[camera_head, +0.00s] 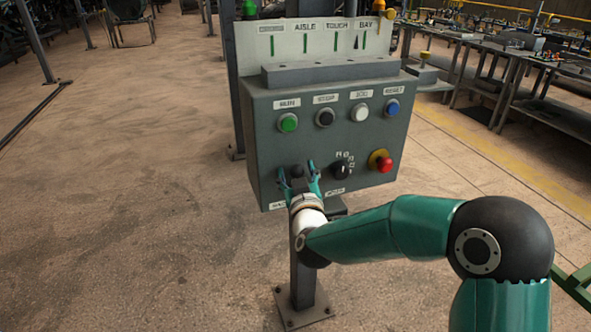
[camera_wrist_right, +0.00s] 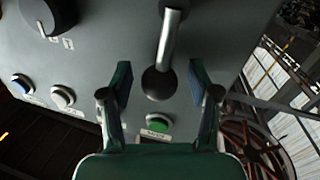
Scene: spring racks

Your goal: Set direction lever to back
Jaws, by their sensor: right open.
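The direction lever (camera_wrist_right: 168,45) is a metal shaft with a black ball on the front of a grey control box (camera_head: 330,142). In the right wrist view the ball (camera_wrist_right: 160,83) lies between the two fingers of my right gripper (camera_wrist_right: 163,80), apart from both. In the head view the dark ball (camera_head: 297,171) shows between the tips of my right gripper (camera_head: 298,174), at the box's lower left. The gripper is open. The lower part of the lever is hidden behind the gripper in the head view. My left gripper is not in view.
A green button (camera_head: 288,123), black button (camera_head: 325,117), white button (camera_head: 360,112) and blue button (camera_head: 392,107) line the box. A black rotary knob (camera_head: 342,168) and red emergency button (camera_head: 385,164) sit right of the lever. Open floor lies left.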

